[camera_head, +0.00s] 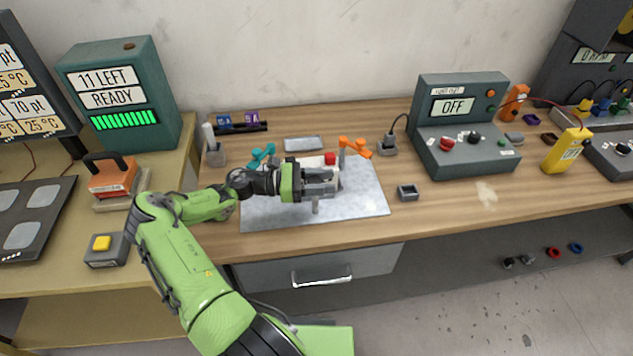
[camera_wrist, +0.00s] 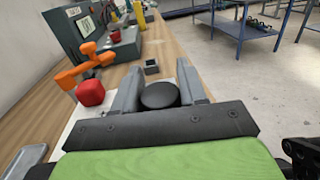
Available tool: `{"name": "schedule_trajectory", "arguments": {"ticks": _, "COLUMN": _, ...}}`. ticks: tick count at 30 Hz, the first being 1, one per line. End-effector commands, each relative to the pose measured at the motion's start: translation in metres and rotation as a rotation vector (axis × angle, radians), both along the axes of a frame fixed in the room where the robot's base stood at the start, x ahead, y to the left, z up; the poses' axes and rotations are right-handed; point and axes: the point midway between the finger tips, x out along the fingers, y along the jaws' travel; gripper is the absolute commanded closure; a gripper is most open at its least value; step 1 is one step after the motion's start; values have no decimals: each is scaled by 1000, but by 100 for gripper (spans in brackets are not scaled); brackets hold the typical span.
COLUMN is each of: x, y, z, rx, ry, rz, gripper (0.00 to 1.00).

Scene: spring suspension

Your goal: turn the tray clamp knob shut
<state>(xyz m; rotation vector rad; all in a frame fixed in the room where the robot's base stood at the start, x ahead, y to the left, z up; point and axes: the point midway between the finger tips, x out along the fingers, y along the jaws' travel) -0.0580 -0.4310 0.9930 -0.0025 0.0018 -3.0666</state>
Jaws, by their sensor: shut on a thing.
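A dark round knob (camera_wrist: 160,95) sits between the two fingers of my gripper (camera_wrist: 157,82) in the wrist view. The fingers are shut on its sides. In the head view my gripper (camera_head: 328,181) is low over the metal tray (camera_head: 362,203) and hides the knob. A short grey post (camera_head: 316,208) shows below the fingers. A red knob-like part (camera_head: 330,158) stands just behind the gripper, and in the wrist view it is left of the fingers (camera_wrist: 90,93). The knob's angle cannot be told.
An orange clamp (camera_head: 354,148) stands behind the tray's right part, and a teal clamp (camera_head: 262,155) is at its back left. A small grey open box (camera_head: 408,192) sits right of the tray. A control box (camera_head: 465,140) stands further right. The wooden bench front right is clear.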

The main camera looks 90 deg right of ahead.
Motion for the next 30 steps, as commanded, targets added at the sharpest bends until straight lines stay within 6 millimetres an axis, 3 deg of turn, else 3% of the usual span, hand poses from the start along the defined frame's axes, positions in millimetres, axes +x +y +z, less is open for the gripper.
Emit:
{"name": "schedule_trajectory", "arguments": {"ticks": 18, "x": -3, "y": -1, "z": 0, "rx": -1, "ry": -2, "rz": -32, "gripper": 100}}
{"name": "schedule_trajectory", "arguments": {"ticks": 19, "x": -3, "y": -1, "z": 0, "rx": -1, "ry": -2, "rz": -32, "gripper": 57}}
{"name": "schedule_trajectory", "arguments": {"ticks": 21, "x": -3, "y": -1, "z": 0, "rx": -1, "ry": -2, "rz": -32, "gripper": 46}}
{"name": "schedule_trajectory", "arguments": {"ticks": 23, "x": -3, "y": -1, "z": 0, "rx": -1, "ry": -2, "rz": -32, "gripper": 37}}
{"name": "schedule_trajectory", "arguments": {"ticks": 30, "x": -3, "y": -1, "z": 0, "rx": -1, "ry": -2, "rz": -32, "gripper": 37}}
